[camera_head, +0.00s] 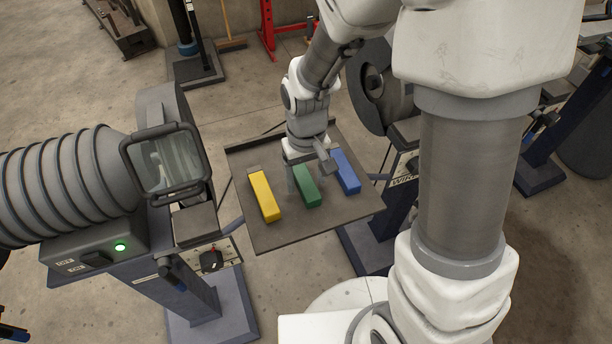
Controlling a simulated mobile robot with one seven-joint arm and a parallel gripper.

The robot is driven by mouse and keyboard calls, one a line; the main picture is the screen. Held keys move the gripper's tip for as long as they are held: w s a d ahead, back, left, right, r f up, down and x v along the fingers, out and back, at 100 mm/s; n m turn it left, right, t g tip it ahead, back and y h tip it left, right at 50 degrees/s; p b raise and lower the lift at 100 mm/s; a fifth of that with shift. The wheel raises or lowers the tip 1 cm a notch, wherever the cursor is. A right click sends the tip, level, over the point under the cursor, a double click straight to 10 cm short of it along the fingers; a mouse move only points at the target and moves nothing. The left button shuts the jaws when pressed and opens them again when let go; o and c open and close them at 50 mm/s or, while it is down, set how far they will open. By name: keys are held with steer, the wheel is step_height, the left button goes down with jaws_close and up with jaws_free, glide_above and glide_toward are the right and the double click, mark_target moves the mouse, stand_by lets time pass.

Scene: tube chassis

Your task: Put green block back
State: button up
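A green block (308,195) lies on a dark flat tray (283,234) between a yellow block (264,198) on its left and a blue block (346,173) on its right. My gripper (306,179) points down over the far end of the green block and hides that end. One finger shows at the block's left side and the other part of the gripper at its right. I cannot tell whether the fingers touch the block or stand clear of it.
A machine with a ribbed hose, a clear shield (166,160) and a green lamp (120,247) stands left of the tray. A grinding machine with a round disc (373,82) stands behind and right. Bare tray shows in front of the blocks.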

step_height(320, 180, up, 11)
steer(key=p, duration=0.3)
step_height(320, 180, up, 10)
steer(key=m+t, duration=0.2)
steer(key=t, duration=0.1)
glide_above(306, 182)
steer(key=s+d, duration=0.5)
steer(key=d, duration=0.1)
steer(key=s+d+r+m+t, duration=0.1)
steer(key=s+d+r+t, duration=0.1)
steer(key=s+d+r, duration=0.2)
steer(key=shift+s+r+t, duration=0.2)
steer(key=shift+s+t, duration=0.1)
steer(key=shift+s, duration=0.65)
steer(key=shift+d, duration=0.1)
step_height(306, 182, up, 7)
steer(key=p, duration=0.7)
steer(key=shift+r, duration=0.2)
steer(key=shift+f, duration=0.2)
steer(key=c, duration=0.3)
steer(key=shift+c, duration=0.3)
steer(key=shift+a, duration=0.2)
